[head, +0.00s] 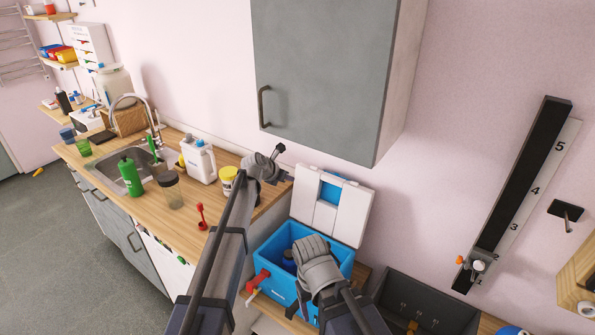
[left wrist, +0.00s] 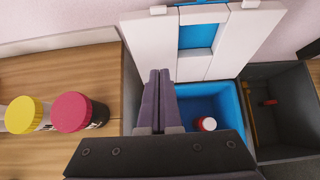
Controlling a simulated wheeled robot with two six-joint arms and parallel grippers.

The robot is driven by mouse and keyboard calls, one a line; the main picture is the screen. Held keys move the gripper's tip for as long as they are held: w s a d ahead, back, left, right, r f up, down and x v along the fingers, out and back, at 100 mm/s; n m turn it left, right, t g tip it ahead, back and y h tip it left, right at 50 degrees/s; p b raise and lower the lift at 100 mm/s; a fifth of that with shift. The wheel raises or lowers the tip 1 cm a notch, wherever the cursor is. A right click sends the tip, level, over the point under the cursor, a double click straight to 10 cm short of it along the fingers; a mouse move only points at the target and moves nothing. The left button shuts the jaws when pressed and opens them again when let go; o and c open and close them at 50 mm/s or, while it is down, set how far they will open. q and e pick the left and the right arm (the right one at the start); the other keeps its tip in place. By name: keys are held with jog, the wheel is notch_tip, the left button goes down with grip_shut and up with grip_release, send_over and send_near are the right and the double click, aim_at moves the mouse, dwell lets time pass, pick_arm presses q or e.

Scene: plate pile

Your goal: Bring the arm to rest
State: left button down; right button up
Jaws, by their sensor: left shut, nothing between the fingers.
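My left gripper (head: 279,150) is at the end of the left arm, over the right end of the wooden counter. In the left wrist view its two dark fingers (left wrist: 160,78) are together with nothing between them. They point toward the raised white lid of a blue cooler box (left wrist: 233,103), a little to the left of the box opening. The same blue box (head: 278,291) stands below and to the right in the head view. A link of my other arm covers part of it. I do not see the right gripper's jaws.
The counter (head: 190,220) holds a green bottle (head: 130,176), a white jug (head: 199,161) and a yellow-lidded jar (head: 228,181). A pink-lidded jar (left wrist: 80,112) is left of the fingers. A grey cabinet (head: 325,75) hangs above. A dark bin (head: 430,300) stands right of the box.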

pick_arm(q)
jog(key=s+a+f+m+g+y+b, duration=0.1)
jog(key=s+f+m+g+y, duration=0.1)
jog(key=s+m, duration=0.9)
jog(key=s+a+f+m+g+y+b, duration=0.1)
jog(key=s+f+m, duration=0.4)
jog(key=s+m, duration=0.5)
jog(key=s+a+f+m+g+y+b, duration=0.1)
jog(key=s+m, duration=1)
jog(key=s, duration=1.3)
notch_tip(320, 180, down, 3)
jog(key=a+g+y, duration=0.1)
jog(key=g+y, duration=0.2)
jog(key=g, duration=0.1)
jog(key=shift+s+a+m+b, duration=0.2)
jog(key=shift+a+m+b, duration=0.1)
jog(key=shift+a+b, duration=0.1)
pick_arm(e)
notch_tip(320, 180, down, 4)
jog(key=shift+r, duration=0.15)
pick_arm(q)
jog(key=shift+r, duration=0.1)
